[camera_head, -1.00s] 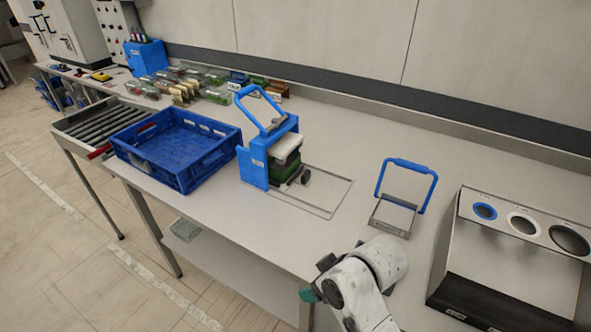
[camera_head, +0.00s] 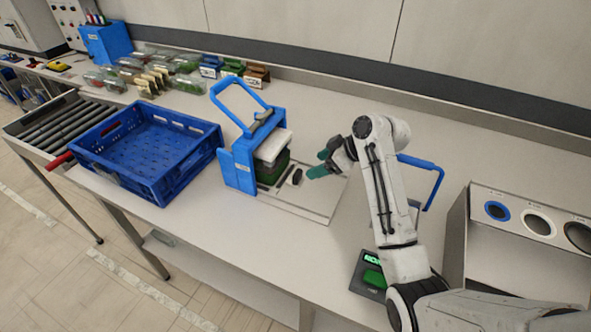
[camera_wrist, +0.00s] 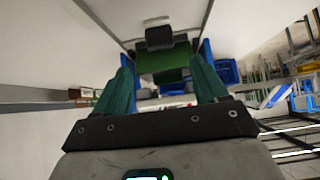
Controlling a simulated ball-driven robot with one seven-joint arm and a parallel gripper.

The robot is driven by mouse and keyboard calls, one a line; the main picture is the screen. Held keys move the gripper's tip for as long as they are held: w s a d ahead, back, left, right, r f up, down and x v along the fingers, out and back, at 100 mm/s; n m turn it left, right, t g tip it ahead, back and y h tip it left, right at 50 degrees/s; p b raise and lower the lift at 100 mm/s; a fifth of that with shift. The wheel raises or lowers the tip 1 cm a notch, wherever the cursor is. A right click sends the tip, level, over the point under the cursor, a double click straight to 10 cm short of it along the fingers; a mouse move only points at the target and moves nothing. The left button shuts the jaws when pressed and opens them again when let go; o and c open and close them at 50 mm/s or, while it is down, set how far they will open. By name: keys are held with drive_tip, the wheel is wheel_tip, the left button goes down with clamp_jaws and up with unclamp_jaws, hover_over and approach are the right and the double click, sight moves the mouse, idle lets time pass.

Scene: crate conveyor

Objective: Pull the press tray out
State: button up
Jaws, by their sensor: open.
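The blue press (camera_head: 238,167) stands on the table with its lever handle (camera_head: 226,88) raised. Under its white pressing block (camera_head: 273,146) sits a dark green piece (camera_head: 268,170), which also shows in the wrist view (camera_wrist: 168,62). The press tray's dark handle (camera_head: 296,177) sticks out at the press's right side, over the flat guide (camera_head: 318,204). A dark knob (camera_wrist: 159,38), apparently that handle, shows ahead in the wrist view. My gripper (camera_head: 317,164) is open, with teal fingers beside the handle. In the wrist view my gripper (camera_wrist: 162,66) shows nothing clasped.
A blue crate (camera_head: 108,179) stands left of the press, by the roller conveyor (camera_head: 47,127). A blue-handled frame (camera_head: 431,166) is partly hidden behind my arm. A bin box with round holes (camera_head: 480,245) stands at right. A dark device with green display (camera_head: 368,275) lies near the front edge.

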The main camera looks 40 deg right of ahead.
sight(300, 173)
drive_tip(key=p+x, duration=0.1)
drive_tip(key=x, duration=0.9)
clamp_jaws()
drive_tip(key=shift+s, duration=0.1)
idle(0.4)
